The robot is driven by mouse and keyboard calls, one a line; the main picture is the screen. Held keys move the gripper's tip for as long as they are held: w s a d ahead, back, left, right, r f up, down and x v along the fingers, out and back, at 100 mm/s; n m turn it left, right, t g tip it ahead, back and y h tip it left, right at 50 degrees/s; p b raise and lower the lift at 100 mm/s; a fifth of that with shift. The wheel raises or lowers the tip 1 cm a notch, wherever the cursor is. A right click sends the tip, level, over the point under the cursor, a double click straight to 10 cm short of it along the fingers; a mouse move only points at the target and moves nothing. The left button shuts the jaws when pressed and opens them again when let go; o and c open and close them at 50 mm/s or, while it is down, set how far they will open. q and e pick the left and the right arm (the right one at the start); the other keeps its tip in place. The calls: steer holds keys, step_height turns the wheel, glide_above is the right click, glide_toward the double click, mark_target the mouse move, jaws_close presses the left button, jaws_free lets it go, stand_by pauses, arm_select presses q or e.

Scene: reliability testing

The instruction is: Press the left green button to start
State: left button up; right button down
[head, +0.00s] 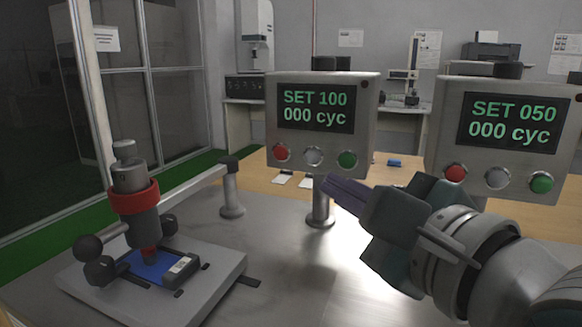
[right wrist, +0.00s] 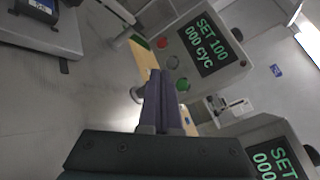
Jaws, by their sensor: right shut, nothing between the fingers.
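The left control box (head: 369,98) stands on a post and its screen reads "SET 100 000 cyc". Below the screen are a red button, a grey button and the left green button (head: 347,159). My right gripper (head: 331,188) is shut and empty, below and slightly left of that button, apart from it in the head view. In the right wrist view the green button (right wrist: 182,84) shows just beyond and to the right of the closed fingertips (right wrist: 160,72). The right control box (head: 503,125) reads "SET 050 000 cyc" and has its own green button (head: 541,182). My left gripper is not in view.
A test fixture with a red-collared press (head: 133,198) stands at left, over a blue device (head: 150,265) on a grey plate. The metal table top (head: 270,240) is clear in the middle. Benches with equipment stand along the back wall.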

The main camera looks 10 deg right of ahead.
mark_target(326, 162)
steer(key=shift+w+d, duration=0.65)
steer(key=shift+w, duration=0.3)
steer(key=shift+w+d, duration=0.65)
steer(key=shift+w, duration=0.3)
stand_by(0.4)
steer(key=shift+w+d, duration=0.1)
steer(key=shift+w+d, duration=0.15)
steer(key=shift+w, duration=0.1)
stand_by(0.5)
